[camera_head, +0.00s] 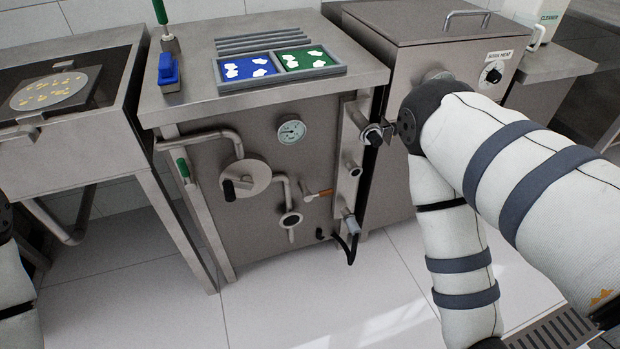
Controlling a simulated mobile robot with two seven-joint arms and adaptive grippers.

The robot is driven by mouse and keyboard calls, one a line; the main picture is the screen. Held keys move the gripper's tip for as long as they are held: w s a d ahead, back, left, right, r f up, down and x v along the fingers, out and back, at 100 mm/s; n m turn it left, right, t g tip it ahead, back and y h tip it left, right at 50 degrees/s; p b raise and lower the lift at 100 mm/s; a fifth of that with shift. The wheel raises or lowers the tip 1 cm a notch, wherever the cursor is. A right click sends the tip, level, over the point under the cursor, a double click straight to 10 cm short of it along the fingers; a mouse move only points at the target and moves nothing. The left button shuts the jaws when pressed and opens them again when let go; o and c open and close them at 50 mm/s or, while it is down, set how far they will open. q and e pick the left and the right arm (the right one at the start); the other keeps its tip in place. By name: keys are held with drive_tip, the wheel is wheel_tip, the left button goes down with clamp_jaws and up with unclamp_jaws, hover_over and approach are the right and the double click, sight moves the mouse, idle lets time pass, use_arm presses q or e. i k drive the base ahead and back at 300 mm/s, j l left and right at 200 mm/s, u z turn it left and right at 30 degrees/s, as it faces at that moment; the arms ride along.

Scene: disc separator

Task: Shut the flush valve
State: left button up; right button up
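The steel separator cabinet (260,225) stands in the middle and carries several valves and fittings. No label shows which is the flush valve. A small lever valve with an orange handle (324,193) sits low on the front, its handle roughly horizontal. A round disc with a black crank handle (229,190) is left of it. A green-handled lever (183,169) is on the left edge, roughly upright. My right gripper (386,132) is beside the upper fitting on the cabinet's right edge; its fingers are mostly hidden, and contact is unclear. My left gripper is out of view.
A pressure gauge (291,132) is on the cabinet front. A tray with blue and green compartments (278,68) lies on top. The floor in front (290,300) is clear.

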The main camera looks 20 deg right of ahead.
sight(307, 196)
drive_tip(key=k+j, duration=0.15)
drive_tip(key=k, duration=0.3)
drive_tip(key=k+j, duration=0.15)
drive_tip(key=k, duration=0.3)
